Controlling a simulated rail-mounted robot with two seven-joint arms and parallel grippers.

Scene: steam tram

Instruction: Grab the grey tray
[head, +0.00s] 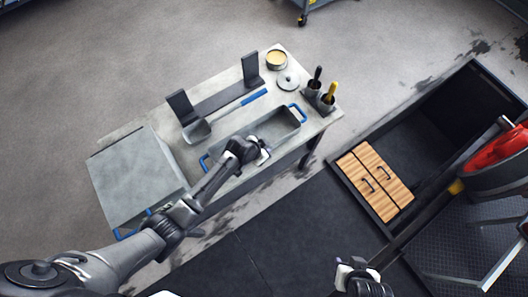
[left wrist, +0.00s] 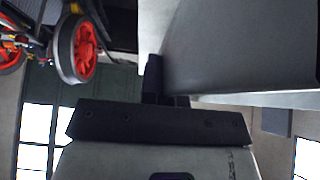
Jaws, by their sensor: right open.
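The grey tray (head: 279,127) is a long shallow pan with a blue handle at each end. It lies on the front part of the grey table in the head view. My left gripper (head: 262,152) is over the tray's front edge, between the two handles, and hides part of the tray. I cannot tell whether it touches the tray. In the left wrist view a large grey surface fills the upper right beside the dark gripper parts; its jaw state is unclear. My right gripper (head: 352,264) is open and empty at the bottom, away from the table.
A blue-handled shovel (head: 200,129), a dark rack (head: 222,98), a grey box (head: 137,178), a yellow tin (head: 276,59), a round lid (head: 288,80) and a holder with two handled tools (head: 320,99) are on the table (head: 319,123).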

